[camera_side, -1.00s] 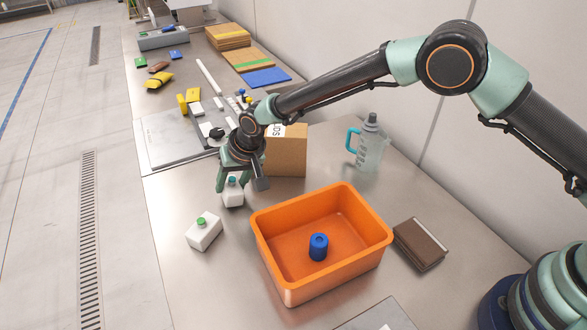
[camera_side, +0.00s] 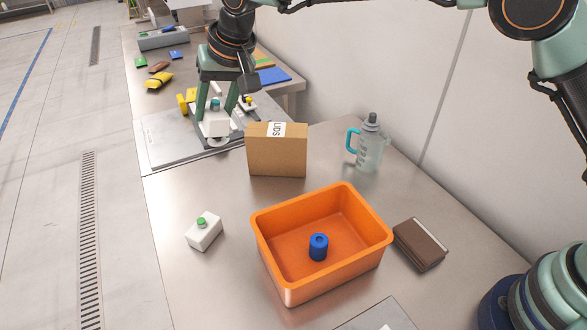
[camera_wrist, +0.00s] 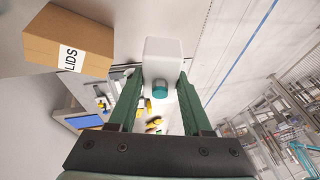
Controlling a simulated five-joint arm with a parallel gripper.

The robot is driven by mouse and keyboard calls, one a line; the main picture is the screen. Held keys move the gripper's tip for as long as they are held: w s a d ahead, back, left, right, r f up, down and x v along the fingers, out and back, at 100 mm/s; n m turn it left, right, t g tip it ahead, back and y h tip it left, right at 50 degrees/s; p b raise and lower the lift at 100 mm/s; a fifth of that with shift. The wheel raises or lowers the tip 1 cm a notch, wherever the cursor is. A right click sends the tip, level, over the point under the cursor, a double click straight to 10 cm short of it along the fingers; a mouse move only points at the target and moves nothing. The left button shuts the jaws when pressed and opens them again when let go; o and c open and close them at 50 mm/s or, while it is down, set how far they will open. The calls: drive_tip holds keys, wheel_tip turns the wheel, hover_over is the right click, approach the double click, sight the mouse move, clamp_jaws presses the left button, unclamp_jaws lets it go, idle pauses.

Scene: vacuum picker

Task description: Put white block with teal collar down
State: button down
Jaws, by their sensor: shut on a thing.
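My gripper (camera_side: 217,104) is shut on the white block with teal collar (camera_side: 216,124). In the side view the block hangs below my gripper, raised above the bench, in front of the grey plate in the picture. In the wrist view the white block (camera_wrist: 162,60) sits between the two green fingers, its teal collar (camera_wrist: 161,88) facing the camera. A second white block with a green collar (camera_side: 205,232) lies on the bench at the lower left, apart from my gripper.
An orange bin (camera_side: 275,262) with a blue cylinder (camera_side: 318,247) inside stands at front centre. A cardboard LIDS box (camera_side: 277,155), a clear bottle (camera_side: 370,148) and a brown book-like item (camera_side: 419,244) stand nearby.

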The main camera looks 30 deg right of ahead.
drive_tip(key=s+a+n+g, duration=0.1)
drive_tip(key=s+a+n, duration=0.45)
drive_tip(key=s, duration=0.55)
drive_tip(key=s+a+n+g, duration=0.1)
drive_tip(key=s+a+n, duration=0.45)
drive_tip(key=s, duration=0.65)
drive_tip(key=shift+n+y, duration=0.4)
drive_tip(key=f, duration=1.4)
drive_tip(key=shift+s+d+f, duration=0.2)
drive_tip(key=shift+d+f, duration=0.15)
drive_tip(key=shift+f, duration=2.45)
drive_tip(key=shift+c, duration=1.7)
unclamp_jaws()
drive_tip(key=shift+f, duration=0.15)
